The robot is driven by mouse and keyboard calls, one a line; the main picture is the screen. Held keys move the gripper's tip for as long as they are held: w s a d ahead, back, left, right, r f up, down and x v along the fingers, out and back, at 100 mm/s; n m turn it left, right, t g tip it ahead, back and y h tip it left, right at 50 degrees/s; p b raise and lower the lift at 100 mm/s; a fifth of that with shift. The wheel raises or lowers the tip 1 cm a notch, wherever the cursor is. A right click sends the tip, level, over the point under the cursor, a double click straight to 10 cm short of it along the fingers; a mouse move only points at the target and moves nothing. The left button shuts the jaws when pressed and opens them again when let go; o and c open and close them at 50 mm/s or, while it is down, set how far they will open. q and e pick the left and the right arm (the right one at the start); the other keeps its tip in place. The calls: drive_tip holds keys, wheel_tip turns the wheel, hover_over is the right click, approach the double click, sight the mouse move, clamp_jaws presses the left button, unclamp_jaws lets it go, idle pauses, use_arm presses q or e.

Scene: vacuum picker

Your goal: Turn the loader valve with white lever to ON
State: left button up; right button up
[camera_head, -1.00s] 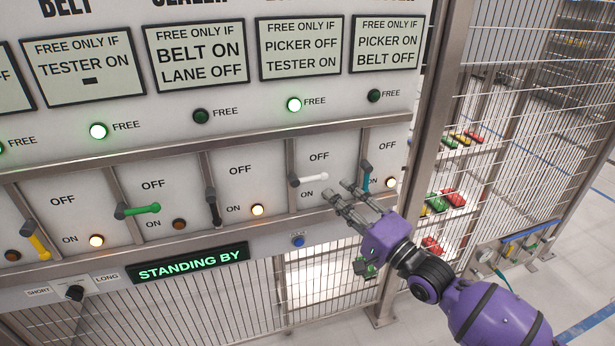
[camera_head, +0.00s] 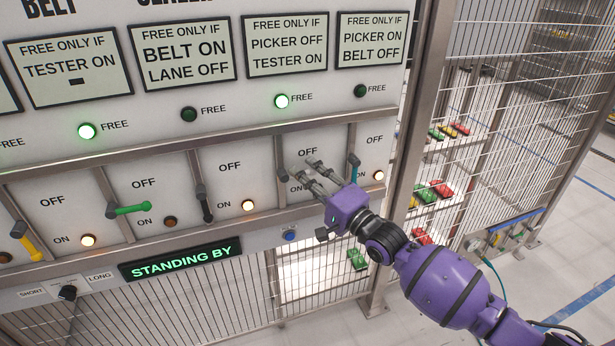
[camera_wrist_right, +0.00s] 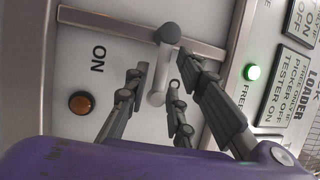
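The loader valve's white lever (camera_wrist_right: 158,82) shows in the right wrist view, extending from its grey pivot (camera_wrist_right: 168,33) and pointing towards my gripper. In the head view the grey pivot (camera_head: 282,173) shows, but my fingers hide most of the lever. My right gripper (camera_head: 303,172) is at the loader panel, and its spread fingers (camera_wrist_right: 152,82) stand on either side of the lever in the wrist view. A gap shows on the left; whether the right fingers touch it I cannot tell. The loader's ON lamp (camera_wrist_right: 82,102) looks unlit. My left gripper is out of view.
The loader's green FREE lamp (camera_head: 281,101) is lit. A teal lever (camera_head: 354,168) hangs close to the right of my gripper, and a black lever (camera_head: 204,203) hangs to the left. A green lever (camera_head: 130,209) points sideways. Metal dividers and a lower rail frame the panels.

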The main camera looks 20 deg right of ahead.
clamp_jaws()
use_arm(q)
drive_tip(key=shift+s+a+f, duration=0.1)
